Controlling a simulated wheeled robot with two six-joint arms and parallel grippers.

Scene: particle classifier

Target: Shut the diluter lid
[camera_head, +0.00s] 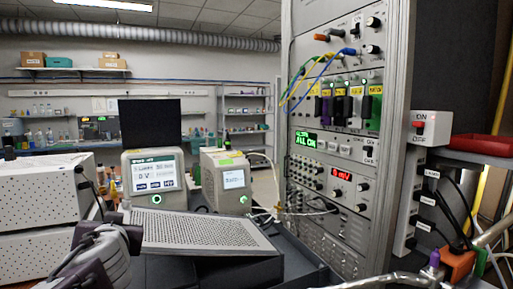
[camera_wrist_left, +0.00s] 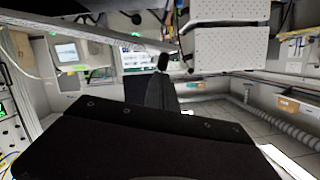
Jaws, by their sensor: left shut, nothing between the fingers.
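The diluter's perforated grey lid (camera_head: 200,232) lies as a sloped slab in the middle front of the head view, above a dark base (camera_head: 225,270). I cannot tell how wide any gap below the lid is. Its perforated edge seems to show at the upper left of the wrist view (camera_wrist_left: 85,30). My left gripper (camera_head: 103,192) comes in at the lower left of the head view, beside the lid's left edge. Its dark closed fingers (camera_wrist_left: 163,62) show in the wrist view with nothing between them. I cannot tell whether they touch the lid. My right gripper is not in view.
White perforated boxes (camera_head: 42,210) stand close on the left. Two instruments with screens (camera_head: 155,178) (camera_head: 228,178) stand behind the lid. A tall instrument rack (camera_head: 340,150) rises on the right, with a switch box (camera_head: 430,127) beside it.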

